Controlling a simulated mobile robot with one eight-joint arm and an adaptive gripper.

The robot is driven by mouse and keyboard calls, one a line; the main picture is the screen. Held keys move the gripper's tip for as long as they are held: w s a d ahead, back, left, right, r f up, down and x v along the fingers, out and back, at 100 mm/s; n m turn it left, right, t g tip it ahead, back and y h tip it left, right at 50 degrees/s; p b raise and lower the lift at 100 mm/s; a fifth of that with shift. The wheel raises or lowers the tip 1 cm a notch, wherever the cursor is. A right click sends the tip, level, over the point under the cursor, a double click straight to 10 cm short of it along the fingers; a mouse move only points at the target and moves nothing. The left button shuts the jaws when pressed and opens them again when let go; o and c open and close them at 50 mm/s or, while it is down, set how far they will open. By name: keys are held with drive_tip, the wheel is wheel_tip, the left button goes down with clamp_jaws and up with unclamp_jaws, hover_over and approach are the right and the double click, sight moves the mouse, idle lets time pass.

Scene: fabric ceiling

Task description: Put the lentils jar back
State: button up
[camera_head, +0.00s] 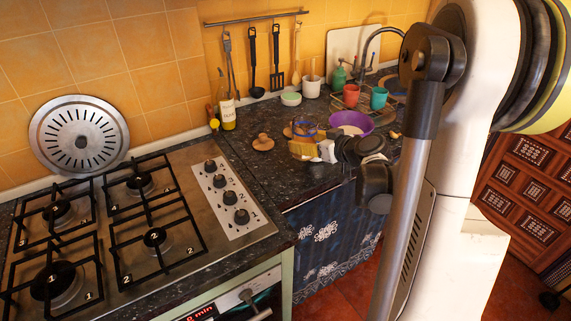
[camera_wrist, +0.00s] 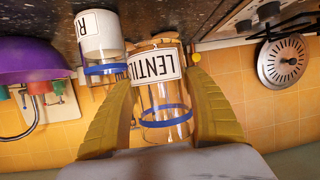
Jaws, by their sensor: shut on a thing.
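The lentils jar (camera_wrist: 163,105) is clear glass with a white label reading "LENTI…" and a blue ring. In the wrist view it sits between the two yellow fingers of my gripper (camera_wrist: 162,78), which is shut on it. Another jar (camera_wrist: 101,45), with pale contents, a label showing "R" and a blue ring, stands close beside it. In the head view my gripper (camera_head: 308,150) is low over the dark counter, and its fingers and wrist hide most of the lentils jar. I cannot tell whether the jar touches the counter.
A purple bowl (camera_head: 350,122) is just behind and right of my gripper. A wooden knobbed piece (camera_head: 263,142) lies to the left. The gas hob (camera_head: 150,220) is further left. A bottle (camera_head: 227,110) and cups (camera_head: 378,98) stand toward the back.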

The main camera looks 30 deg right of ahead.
drive_tip(key=w+a+f+b, duration=0.1)
drive_tip(key=w+a+f, duration=0.1)
drive_tip(key=w+a+f+b, duration=0.1)
drive_tip(key=w+a+f, duration=0.1)
drive_tip(key=shift+w+a, duration=0.1)
drive_tip(key=shift+w, duration=0.2)
wheel_tip(320, 180, down, 4)
drive_tip(key=shift+r+b, duration=0.1)
drive_tip(key=shift+b, duration=1)
drive_tip(key=shift+r, duration=0.1)
drive_tip(key=o, duration=1)
drive_tip(key=shift+f, duration=0.2)
drive_tip(key=o, duration=0.4)
drive_tip(key=shift+r, duration=0.2)
